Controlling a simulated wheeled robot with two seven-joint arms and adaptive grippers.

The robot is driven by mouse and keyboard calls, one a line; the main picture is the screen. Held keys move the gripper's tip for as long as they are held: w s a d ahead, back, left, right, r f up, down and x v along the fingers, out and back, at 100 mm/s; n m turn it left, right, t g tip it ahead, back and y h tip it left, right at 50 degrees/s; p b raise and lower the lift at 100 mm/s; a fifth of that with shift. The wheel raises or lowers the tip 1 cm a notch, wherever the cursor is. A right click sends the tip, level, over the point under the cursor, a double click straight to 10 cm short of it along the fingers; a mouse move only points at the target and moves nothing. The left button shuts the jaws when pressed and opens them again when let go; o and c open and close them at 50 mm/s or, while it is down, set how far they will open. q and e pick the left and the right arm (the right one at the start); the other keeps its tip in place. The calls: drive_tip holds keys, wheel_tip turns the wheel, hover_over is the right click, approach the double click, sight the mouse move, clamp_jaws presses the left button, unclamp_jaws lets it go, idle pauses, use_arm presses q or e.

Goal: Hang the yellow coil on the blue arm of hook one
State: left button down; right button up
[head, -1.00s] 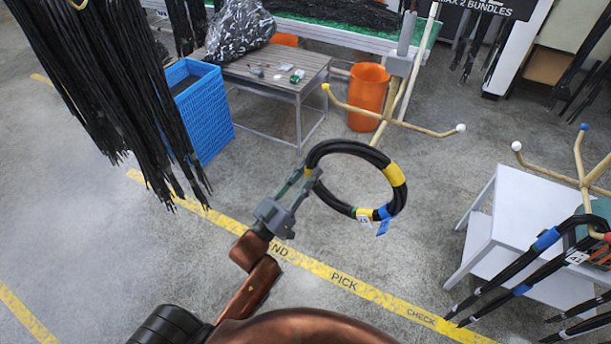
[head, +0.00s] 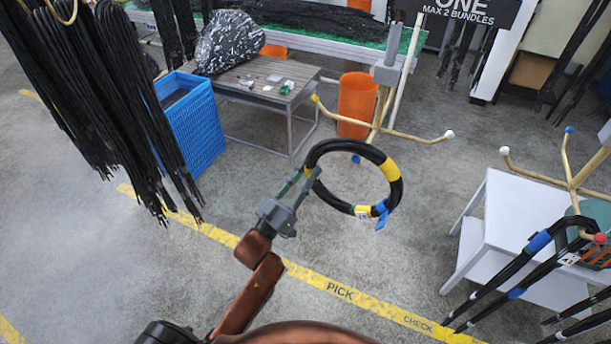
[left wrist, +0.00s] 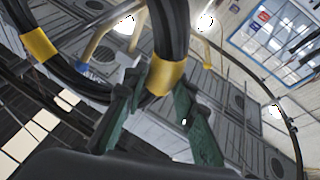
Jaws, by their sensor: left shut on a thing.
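The yellow coil (head: 392,170) is a loop of black hose with yellow bands, a blue band and tags. My left gripper (head: 309,180) is shut on its left side and holds it up in the air. In the left wrist view, the gripper (left wrist: 155,98) grips the coil (left wrist: 172,35) at a yellow band. Hook one (head: 384,105) is a tan stand with arms tipped yellow, white and blue. Its blue tip (head: 356,159) shows through the coil's ring in the head view; I cannot tell the depth between them. A blue tip (left wrist: 83,68) also shows in the wrist view. My right gripper is not in view.
A sign reading ONE (head: 465,10) hangs above. A second hook stand (head: 572,180) at right bears black hoses, near a white table (head: 505,215). An orange bin (head: 355,100), a small table (head: 265,92), a blue crate (head: 205,135) and hanging hoses (head: 85,100) stand around.

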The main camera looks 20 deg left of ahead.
use_arm(q)
drive_tip(key=w+f+b, duration=0.4)
drive_tip(key=w+f, duration=0.1)
drive_tip(key=w, duration=0.3)
drive_tip(key=shift+f, duration=0.35)
idle(1.4)
drive_tip(key=shift+f, duration=0.1)
idle(0.6)
